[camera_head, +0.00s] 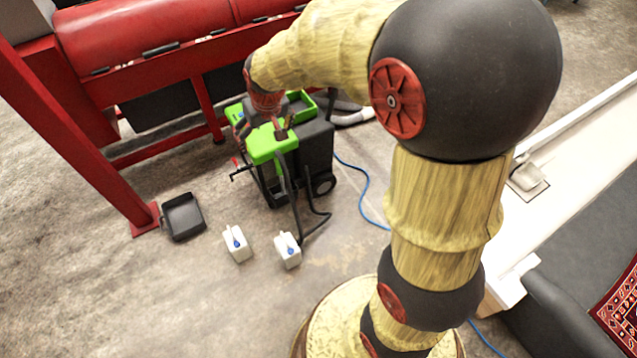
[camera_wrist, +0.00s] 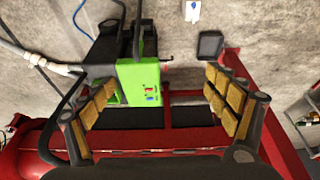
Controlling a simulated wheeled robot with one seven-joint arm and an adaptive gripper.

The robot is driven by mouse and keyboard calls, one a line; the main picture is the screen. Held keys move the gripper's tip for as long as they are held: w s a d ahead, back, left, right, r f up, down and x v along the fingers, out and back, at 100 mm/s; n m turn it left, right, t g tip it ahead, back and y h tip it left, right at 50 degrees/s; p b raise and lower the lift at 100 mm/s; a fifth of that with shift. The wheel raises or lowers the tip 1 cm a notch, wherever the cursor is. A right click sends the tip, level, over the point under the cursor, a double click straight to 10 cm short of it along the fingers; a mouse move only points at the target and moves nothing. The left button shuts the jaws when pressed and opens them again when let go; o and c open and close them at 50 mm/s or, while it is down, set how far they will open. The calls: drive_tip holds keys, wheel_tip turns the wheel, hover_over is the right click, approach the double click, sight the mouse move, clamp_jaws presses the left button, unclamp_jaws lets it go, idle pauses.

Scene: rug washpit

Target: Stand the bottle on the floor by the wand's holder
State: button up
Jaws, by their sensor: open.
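I cannot tell which one the task means. One white bottle also shows at the top edge of the wrist view (camera_wrist: 191,11). My gripper (camera_head: 264,122) is above the green and black machine (camera_head: 267,147), apart from both bottles. In the wrist view my gripper (camera_wrist: 162,95) has its padded fingers wide apart, with nothing held between them. The machine (camera_wrist: 138,82) shows beyond them. I cannot make out the wand's holder for certain.
A black tray (camera_head: 183,217) lies on the floor by the foot of the red frame (camera_head: 95,150). Dark hoses hang from the machine to the floor near the right bottle. A blue cable (camera_head: 362,195) crosses the concrete. Floor left of and below the bottles is clear.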

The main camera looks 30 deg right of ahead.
drive_tip(key=s+r, duration=0.3)
drive_tip(key=s, duration=0.6)
drive_tip(key=s+r+t, duration=0.1)
drive_tip(key=s+r, duration=0.3)
drive_tip(key=s, duration=0.5)
drive_tip(key=s+r, duration=0.4)
drive_tip(key=s, duration=0.5)
drive_tip(key=shift+s+r+t, duration=0.25)
drive_tip(key=shift+s+t, duration=0.05)
wheel_tip(320, 180, up, 2)
drive_tip(key=shift+r+p, duration=0.1)
drive_tip(key=shift+p, duration=0.95)
